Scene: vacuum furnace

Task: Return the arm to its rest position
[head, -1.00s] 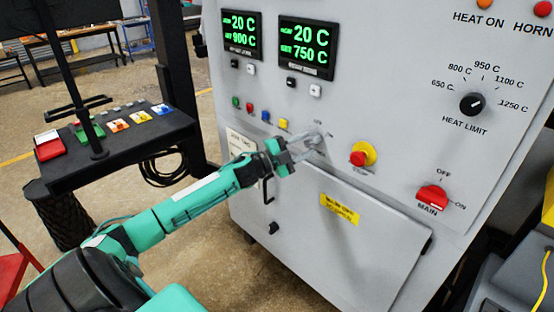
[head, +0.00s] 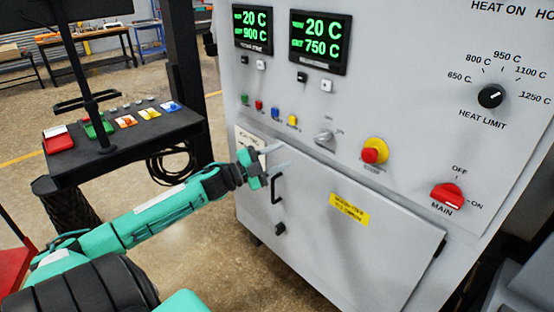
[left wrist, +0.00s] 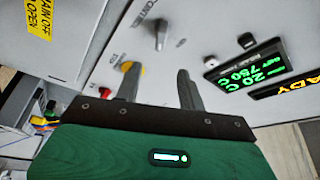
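My left gripper (head: 286,154) is in front of the furnace cabinet (head: 390,165), below and left of a grey rotary knob (head: 324,136). Its two fingers stand apart with nothing between them; they also show apart in the left wrist view (left wrist: 159,70). The gripper is clear of the knob, which also shows beyond the fingers in the left wrist view (left wrist: 161,36). My teal left arm (head: 150,215) stretches from the lower left toward the cabinet. My right gripper is not in view.
A black door handle (head: 277,188) is just below the gripper. A red-and-yellow stop button (head: 374,151) and the red main switch (head: 447,196) stick out to the right. A black console (head: 120,140) with coloured buttons stands left of the arm. Open floor lies between.

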